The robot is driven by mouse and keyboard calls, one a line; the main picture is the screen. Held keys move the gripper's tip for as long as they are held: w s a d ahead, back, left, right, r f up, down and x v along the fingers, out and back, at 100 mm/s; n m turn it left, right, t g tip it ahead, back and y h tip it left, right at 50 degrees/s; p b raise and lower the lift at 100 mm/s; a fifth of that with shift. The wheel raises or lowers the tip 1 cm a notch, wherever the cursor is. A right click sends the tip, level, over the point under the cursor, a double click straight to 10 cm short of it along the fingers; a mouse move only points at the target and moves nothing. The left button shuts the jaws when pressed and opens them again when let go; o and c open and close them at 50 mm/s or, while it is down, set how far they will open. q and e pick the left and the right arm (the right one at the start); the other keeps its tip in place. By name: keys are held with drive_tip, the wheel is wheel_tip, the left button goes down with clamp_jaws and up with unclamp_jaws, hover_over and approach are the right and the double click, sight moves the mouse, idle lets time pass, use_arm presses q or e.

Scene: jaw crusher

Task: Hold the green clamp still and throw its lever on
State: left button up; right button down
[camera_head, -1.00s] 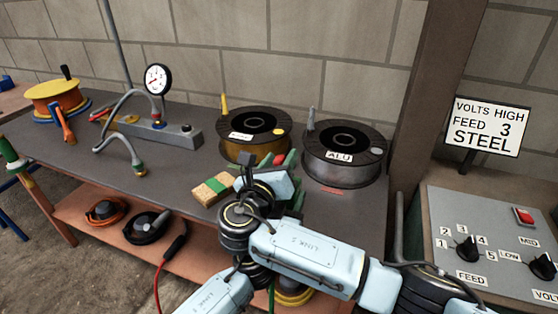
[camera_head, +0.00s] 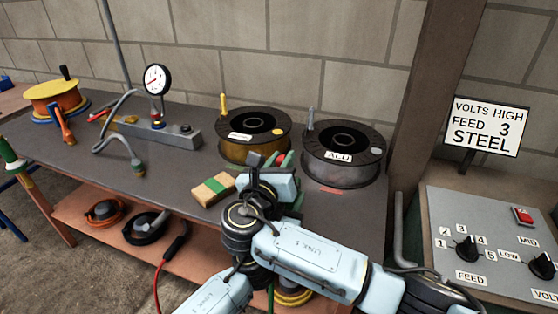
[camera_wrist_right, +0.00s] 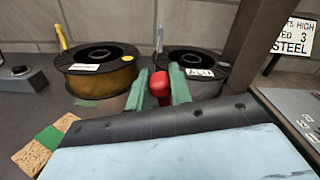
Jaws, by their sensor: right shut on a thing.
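My right gripper (camera_head: 279,159) is in front of the two spools, mostly hidden by its own wrist. In the right wrist view its green fingers (camera_wrist_right: 158,88) are shut on a red rounded knob (camera_wrist_right: 160,84). What the knob belongs to is hidden, and no lever can be told apart. A green and pale upright piece (camera_head: 14,166) stands at the table's left end; I cannot tell whether it is the green clamp. My left gripper is out of view.
A brass-coloured spool (camera_head: 254,137) and a silver ALU spool (camera_head: 340,172) stand behind the gripper. A tan block with a green band (camera_head: 213,189) lies to its left. A gauge fixture (camera_head: 180,135) with a hose is farther left. A control box (camera_head: 490,235) stands right.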

drive_tip(key=d+m, duration=0.1)
drive_tip(key=m, duration=0.3)
drive_tip(key=shift+s+d, duration=0.35)
drive_tip(key=shift+d, duration=0.05)
drive_tip(key=shift+s+d+f+m, duration=0.15)
drive_tip(key=shift+d+m, duration=0.25)
drive_tip(key=shift+m, duration=0.6)
drive_tip(key=shift+s+d+m, duration=0.1)
drive_tip(key=shift+d+m, duration=0.3)
drive_tip(key=shift+m, duration=0.6)
drive_tip(key=c, duration=1.2)
unclamp_jaws()
drive_tip(key=shift+c, duration=0.2)
drive_tip(key=v, duration=1.2)
